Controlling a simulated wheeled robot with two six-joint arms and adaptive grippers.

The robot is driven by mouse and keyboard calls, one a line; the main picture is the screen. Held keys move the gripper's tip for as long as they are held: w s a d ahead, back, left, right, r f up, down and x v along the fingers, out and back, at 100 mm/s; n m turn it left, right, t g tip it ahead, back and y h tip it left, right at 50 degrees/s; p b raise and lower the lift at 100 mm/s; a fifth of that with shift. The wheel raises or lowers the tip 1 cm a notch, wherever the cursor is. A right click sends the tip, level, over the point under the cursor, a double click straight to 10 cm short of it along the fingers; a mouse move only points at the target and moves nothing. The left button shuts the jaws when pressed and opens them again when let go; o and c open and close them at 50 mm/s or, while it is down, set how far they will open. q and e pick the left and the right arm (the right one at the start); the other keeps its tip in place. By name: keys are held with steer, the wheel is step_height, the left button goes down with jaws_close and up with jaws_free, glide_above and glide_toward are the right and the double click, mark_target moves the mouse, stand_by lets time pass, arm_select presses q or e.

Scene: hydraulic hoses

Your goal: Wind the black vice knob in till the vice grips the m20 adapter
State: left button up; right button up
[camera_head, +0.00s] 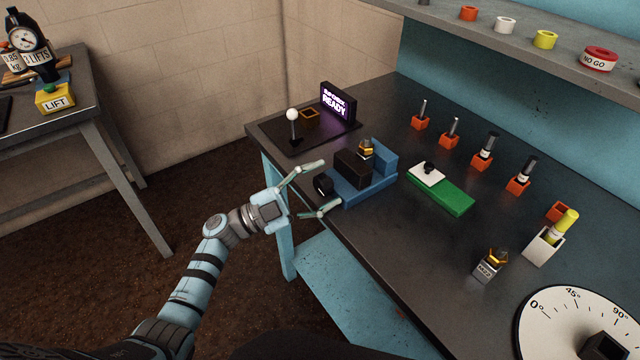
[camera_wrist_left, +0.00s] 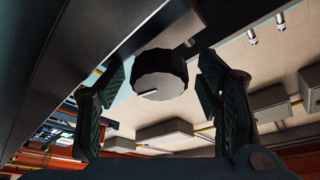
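The black vice knob (camera_head: 323,184) is at the near left end of the blue vice (camera_head: 376,188) on the dark bench. The vice has a black jaw block (camera_head: 352,168) and a blue fixed jaw (camera_head: 384,157). A brass-coloured adapter (camera_head: 366,149) on a grey base stands between them; I cannot tell whether the jaws touch it. My left gripper (camera_head: 321,190) is open, its fingers pointing at the knob. In the left wrist view the knob (camera_wrist_left: 160,76), with a white mark, lies between the two spread fingers (camera_wrist_left: 160,95), apart from both. My right gripper is not in view.
Another brass-topped fitting (camera_head: 490,264) and a white dial (camera_head: 545,318) are nearer. Bare bench lies between.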

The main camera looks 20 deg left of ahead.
arm_select(q)
steer(key=n+t, duration=0.1)
steer(key=n, duration=0.2)
steer(key=n+t+y, duration=0.1)
steer(key=n+t, duration=0.1)
steer(key=n, duration=0.2)
steer(key=shift+r+p, duration=0.1)
steer(key=shift+p, duration=0.2)
steer(key=n, duration=0.1)
steer(key=n+t+y, duration=0.1)
steer(key=n, duration=0.1)
steer(key=shift+s+a+f, duration=0.3)
steer(key=shift+a, duration=0.05)
steer(key=b+v, duration=0.1)
steer(key=v, duration=1.2)
steer(key=a+f+n+y+p, duration=0.6)
steer(key=a+f+n+y, duration=0.15)
steer(key=f+y, duration=0.45)
steer(key=s+a+f+n+g+y+p, duration=0.2)
steer(key=s+f+g+y+p, duration=0.1)
steer(key=s+f, duration=0.5)
step_height(320, 180, down, 3)
steer(key=shift+s+r+g+y, duration=0.15)
steer(key=shift+g+y, duration=0.15)
steer(key=shift+g, duration=0.5)
